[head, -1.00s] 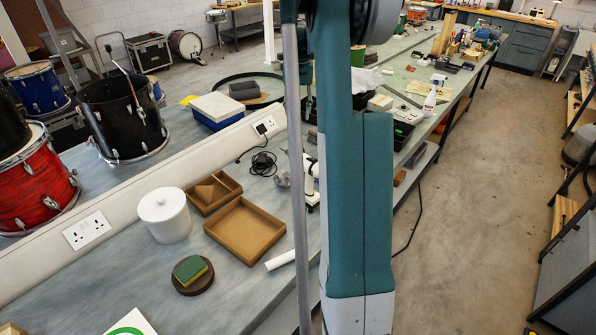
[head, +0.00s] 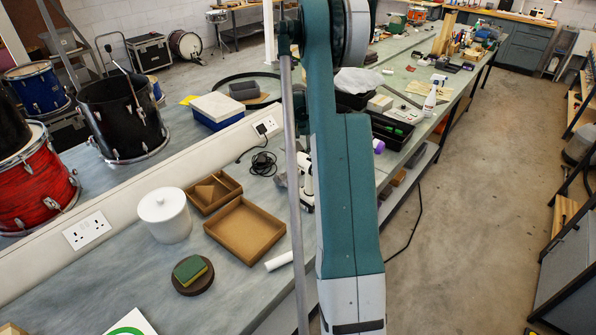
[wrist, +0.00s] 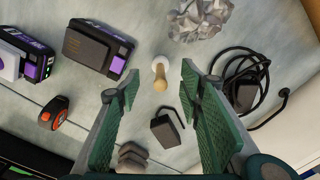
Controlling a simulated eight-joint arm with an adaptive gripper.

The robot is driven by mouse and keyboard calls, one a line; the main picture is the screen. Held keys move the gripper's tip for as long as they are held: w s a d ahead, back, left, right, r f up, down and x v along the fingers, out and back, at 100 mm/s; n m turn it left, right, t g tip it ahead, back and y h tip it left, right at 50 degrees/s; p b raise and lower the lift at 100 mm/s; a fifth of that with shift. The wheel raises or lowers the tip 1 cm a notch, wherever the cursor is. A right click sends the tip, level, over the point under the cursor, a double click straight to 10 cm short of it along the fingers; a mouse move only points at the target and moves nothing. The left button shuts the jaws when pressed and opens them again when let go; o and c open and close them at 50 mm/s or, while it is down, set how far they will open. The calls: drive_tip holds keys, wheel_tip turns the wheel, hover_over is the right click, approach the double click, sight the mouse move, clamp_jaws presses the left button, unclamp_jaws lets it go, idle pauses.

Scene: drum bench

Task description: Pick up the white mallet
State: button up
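In the wrist view, a small object with a round white end and a tan, wood-coloured part, which looks like the white mallet (wrist: 160,64), lies on the grey bench top. My gripper (wrist: 160,83) is open, with its two green fingers spread on either side of the mallet in the picture. Nothing is held between them. The mallet lies beyond the fingertips, and how far below cannot be told. In the head view my arm hides the gripper, and I cannot make out the mallet.
In the wrist view, battery packs (wrist: 98,47) lie left, crumpled foil (wrist: 199,18) above, a black cable (wrist: 262,84) right, and a small dark box (wrist: 167,129) below the mallet. In the head view, a brown tray (head: 245,228) and a white canister (head: 165,213) stand on the bench.

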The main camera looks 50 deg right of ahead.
sight(298, 170)
drive_tip(key=shift+f, duration=0.15)
drive_tip(key=shift+f, duration=1.15)
drive_tip(key=shift+f, duration=0.1)
drive_tip(key=shift+f, duration=2.5)
drive_tip(key=shift+c, duration=0.5)
drive_tip(key=c, duration=0.9)
